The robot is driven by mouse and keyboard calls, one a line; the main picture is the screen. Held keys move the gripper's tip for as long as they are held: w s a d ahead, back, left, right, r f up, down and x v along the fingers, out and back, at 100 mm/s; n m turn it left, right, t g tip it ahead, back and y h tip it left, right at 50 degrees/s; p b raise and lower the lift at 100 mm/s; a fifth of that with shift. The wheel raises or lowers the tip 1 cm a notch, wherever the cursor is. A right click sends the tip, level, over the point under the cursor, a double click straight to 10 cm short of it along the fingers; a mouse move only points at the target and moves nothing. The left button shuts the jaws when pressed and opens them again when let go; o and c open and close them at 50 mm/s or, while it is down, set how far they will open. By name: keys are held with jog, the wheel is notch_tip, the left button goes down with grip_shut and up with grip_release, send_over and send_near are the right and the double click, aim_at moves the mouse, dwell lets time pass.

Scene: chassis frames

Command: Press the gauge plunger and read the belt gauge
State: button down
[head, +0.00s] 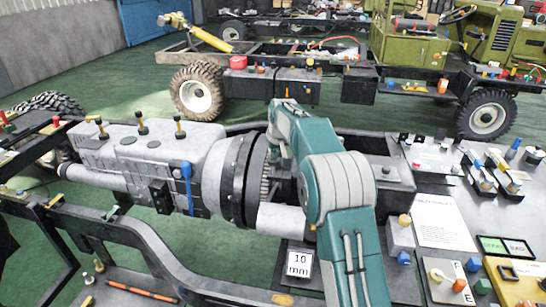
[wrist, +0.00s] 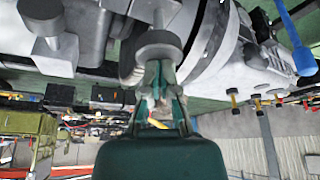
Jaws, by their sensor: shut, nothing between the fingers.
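In the wrist view my gripper (wrist: 160,82) is shut and empty, its green fingers together. Its fingertips are at a round grey knob on a short stem (wrist: 158,45), which looks like the gauge plunger. I cannot tell whether they touch it or whether it is pressed in. In the head view my teal arm reaches over to the machine beside the dark ringed housing (head: 238,180), and the arm hides the fingertips and the knob.
A bench (head: 400,285) at right holds a printed sheet (head: 440,220), coloured knobs and two small dark panels (head: 492,246). A green truck (head: 415,45) stands behind.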

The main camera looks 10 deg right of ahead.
jog(key=shift+f, duration=0.45)
jog(key=shift+r, duration=3.8)
